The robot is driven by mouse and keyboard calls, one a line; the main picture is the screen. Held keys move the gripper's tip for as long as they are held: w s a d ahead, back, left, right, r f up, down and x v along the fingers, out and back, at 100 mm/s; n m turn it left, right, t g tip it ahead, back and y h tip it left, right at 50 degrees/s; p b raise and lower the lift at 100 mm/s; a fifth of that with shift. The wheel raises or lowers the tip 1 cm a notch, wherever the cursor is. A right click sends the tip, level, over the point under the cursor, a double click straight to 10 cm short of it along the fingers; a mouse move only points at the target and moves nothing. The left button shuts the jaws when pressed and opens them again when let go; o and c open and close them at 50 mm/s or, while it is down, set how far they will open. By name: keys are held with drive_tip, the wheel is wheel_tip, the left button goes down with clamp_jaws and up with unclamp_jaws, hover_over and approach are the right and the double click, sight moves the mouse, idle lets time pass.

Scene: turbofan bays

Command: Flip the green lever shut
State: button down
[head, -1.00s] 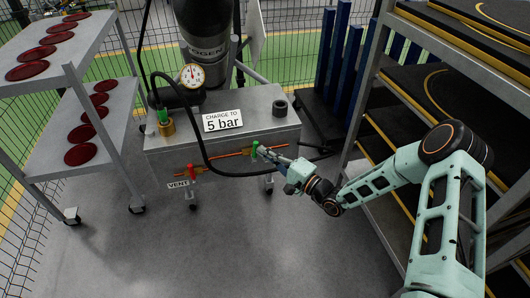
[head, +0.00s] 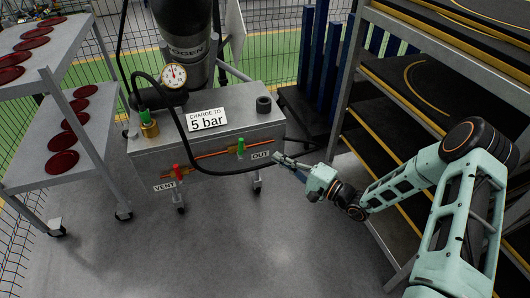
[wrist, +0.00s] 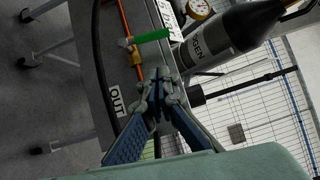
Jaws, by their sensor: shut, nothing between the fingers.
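The green lever (head: 240,147) sits on a brass valve on the orange pipe, beside the OUT label (head: 261,155). It stands upright in the head view. In the wrist view the green lever (wrist: 152,36) sticks out crosswise to the orange pipe (wrist: 124,22). My gripper (head: 277,158) is to the right of the lever, in front of the cart's right end, apart from the lever. In the wrist view my gripper (wrist: 157,92) has its fingertips together and empty, with a gap to the lever.
A black hose (head: 215,172) loops across the cart's front (head: 150,165), close to my gripper. A pressure gauge (head: 173,76) stands above. Shelving (head: 350,85) is right; floor in front is clear.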

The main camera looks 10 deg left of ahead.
drive_tip(key=v, duration=0.3)
drive_tip(key=shift+s, duration=0.1)
idle(0.4)
